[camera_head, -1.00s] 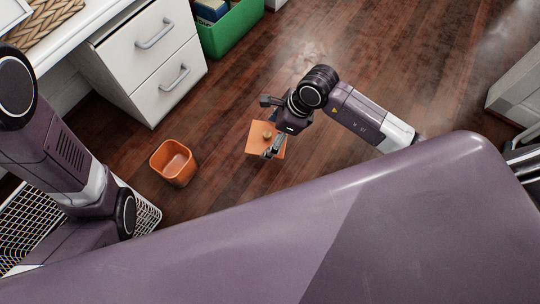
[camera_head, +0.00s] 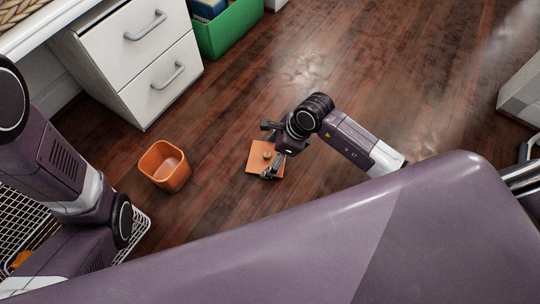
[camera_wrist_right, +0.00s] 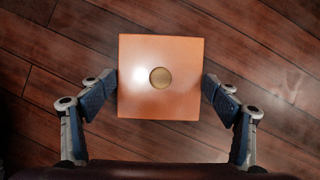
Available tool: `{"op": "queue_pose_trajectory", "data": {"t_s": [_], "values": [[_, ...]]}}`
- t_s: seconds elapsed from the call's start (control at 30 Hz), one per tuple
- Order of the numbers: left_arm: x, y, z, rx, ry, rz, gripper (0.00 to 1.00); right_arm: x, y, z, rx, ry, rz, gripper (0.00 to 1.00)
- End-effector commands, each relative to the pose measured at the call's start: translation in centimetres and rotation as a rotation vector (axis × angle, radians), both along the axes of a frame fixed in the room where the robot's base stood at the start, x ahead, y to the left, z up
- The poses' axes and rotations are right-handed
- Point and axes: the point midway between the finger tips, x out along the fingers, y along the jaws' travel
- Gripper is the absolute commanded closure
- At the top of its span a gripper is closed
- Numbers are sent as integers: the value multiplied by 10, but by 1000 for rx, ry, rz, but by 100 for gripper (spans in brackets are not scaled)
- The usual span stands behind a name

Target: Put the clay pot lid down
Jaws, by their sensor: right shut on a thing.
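The clay pot lid (camera_head: 256,163) is a flat orange square with a small round brownish knob. My right gripper (camera_head: 269,153) is shut on it; in the right wrist view, the fingers (camera_wrist_right: 160,92) press on two opposite edges of the lid (camera_wrist_right: 140,98). The lid is level, over or on the wooden floor; I cannot tell whether it touches the boards. The open orange clay pot (camera_head: 166,174) stands upright on the floor, left of the lid and apart from it. My left arm shows at the left, but its gripper is out of view.
A white drawer unit (camera_head: 140,62) stands at the upper left, with a green bin (camera_head: 233,30) holding books beside it. A white wire basket (camera_head: 20,215) sits at the lower left. The dark wooden floor (camera_head: 400,90) around the lid is clear.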

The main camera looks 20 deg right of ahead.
Motion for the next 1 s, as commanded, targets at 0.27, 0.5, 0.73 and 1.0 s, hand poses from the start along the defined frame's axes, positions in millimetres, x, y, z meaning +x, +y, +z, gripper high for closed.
{"op": "queue_pose_trajectory", "data": {"t_s": [0.27,0.5,0.73,1.0], "values": [[0,0,0,0,0,0,60,0,0,-1,-1,0,0,10],[0,0,0,0,0,0,60,0,0,-1,-1,0,0,1],[0,0,4,0,1,0,60,-1,-1,5,-1,0,0,1],[1,0,35,0,1,0,60,-8,-15,45,-3,-1,0,1]]}}
